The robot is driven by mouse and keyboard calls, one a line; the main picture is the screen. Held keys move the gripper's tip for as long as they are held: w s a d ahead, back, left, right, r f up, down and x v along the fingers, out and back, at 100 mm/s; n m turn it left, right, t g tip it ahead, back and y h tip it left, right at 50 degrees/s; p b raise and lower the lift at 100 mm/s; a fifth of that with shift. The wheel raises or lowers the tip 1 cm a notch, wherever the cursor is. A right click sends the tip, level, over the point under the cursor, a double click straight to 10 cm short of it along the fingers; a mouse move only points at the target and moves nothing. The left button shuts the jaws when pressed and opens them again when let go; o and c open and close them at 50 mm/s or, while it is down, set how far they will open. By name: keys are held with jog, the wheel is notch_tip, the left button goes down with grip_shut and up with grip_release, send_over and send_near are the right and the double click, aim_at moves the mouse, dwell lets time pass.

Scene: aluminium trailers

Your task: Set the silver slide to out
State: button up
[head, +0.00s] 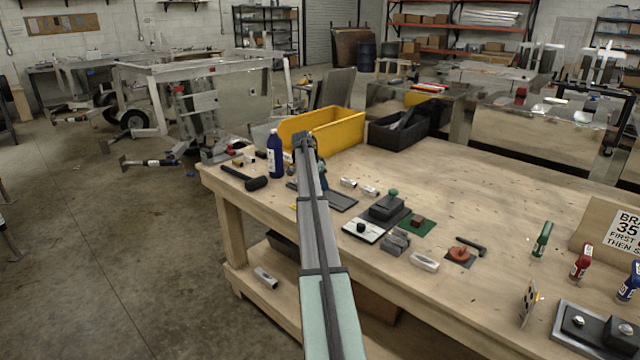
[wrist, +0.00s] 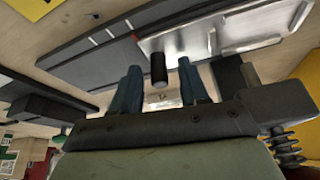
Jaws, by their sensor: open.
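In the wrist view, the silver slide (wrist: 215,35) is a shiny flat plate seated along a dark base (wrist: 95,55) with white tick marks. A black upright knob (wrist: 159,68) stands at the slide's near edge. My gripper (wrist: 159,66) is open, its two blue fingers on either side of the knob, with gaps showing between knob and fingers. How deep the knob sits between them I cannot tell. In the head view, the dark base (head: 343,201) shows beside my gripper (head: 322,184); my arm hides the silver slide there.
On the wooden bench, a yellow bin (head: 345,132) and a black bin (head: 400,130) stand behind. Several small blocks and a black-knobbed white plate (head: 362,230) are to the right.

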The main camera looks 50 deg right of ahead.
jog(key=shift+c, duration=0.2)
grip_shut()
dwell(0.5)
